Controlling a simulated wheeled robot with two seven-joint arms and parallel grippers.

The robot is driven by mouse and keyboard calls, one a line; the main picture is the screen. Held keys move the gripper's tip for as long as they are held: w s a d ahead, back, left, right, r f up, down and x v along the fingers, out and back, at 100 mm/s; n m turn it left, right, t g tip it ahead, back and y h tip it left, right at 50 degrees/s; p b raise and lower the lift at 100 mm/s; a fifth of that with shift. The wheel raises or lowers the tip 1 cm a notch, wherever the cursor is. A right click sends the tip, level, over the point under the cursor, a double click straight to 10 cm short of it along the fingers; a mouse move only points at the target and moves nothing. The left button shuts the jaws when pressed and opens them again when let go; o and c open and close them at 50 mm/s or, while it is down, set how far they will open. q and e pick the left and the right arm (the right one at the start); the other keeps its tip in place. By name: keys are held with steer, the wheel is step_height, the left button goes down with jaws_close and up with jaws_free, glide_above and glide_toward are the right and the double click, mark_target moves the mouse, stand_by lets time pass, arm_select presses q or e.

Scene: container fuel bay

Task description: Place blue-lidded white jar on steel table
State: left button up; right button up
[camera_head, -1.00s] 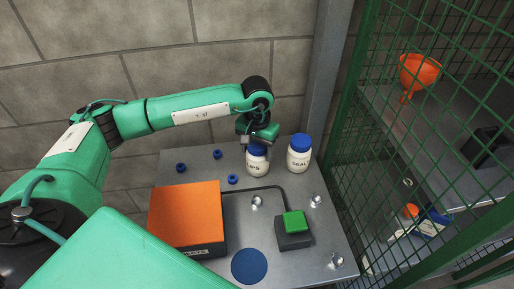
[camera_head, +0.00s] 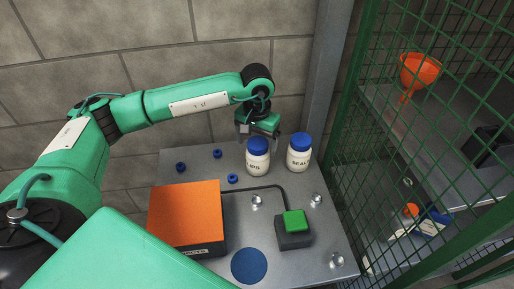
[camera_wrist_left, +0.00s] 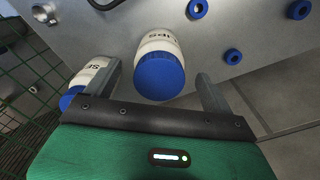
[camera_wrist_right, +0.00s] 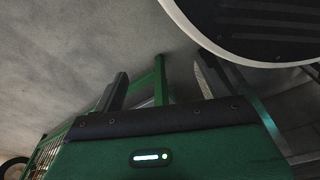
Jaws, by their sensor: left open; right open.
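Two white jars with blue lids stand upright on the steel table (camera_head: 190,168). The left jar (camera_head: 257,158) has a label that seems to read "LIPS"; the right jar (camera_head: 299,153) reads "SEAL". My left gripper (camera_head: 259,139) is open above and behind the left jar. In the left wrist view, the left jar (camera_wrist_left: 159,68) lies between the spread fingers, its lid facing the camera. The other jar (camera_wrist_left: 86,82) is partly hidden behind one finger there. My right gripper (camera_wrist_right: 160,85) is open and empty in the right wrist view.
An orange-topped box (camera_head: 186,215), a green-topped block (camera_head: 294,226), a blue disc (camera_head: 249,266), small blue rings (camera_head: 181,167) and shiny knobs share the table. A green mesh cage (camera_head: 420,150) with an orange funnel (camera_head: 419,72) stands right. A wall is behind.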

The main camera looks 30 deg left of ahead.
arm_select(q)
step_height(320, 180, up, 9)
steer(key=shift+b, duration=0.4)
arm_select(e)
steer(key=w+r, duration=0.2)
steer(key=r, duration=0.1)
steer(key=shift+w+a+r, duration=0.2)
steer(key=shift+a, duration=0.2)
arm_select(q)
steer(key=shift+r, duration=0.15)
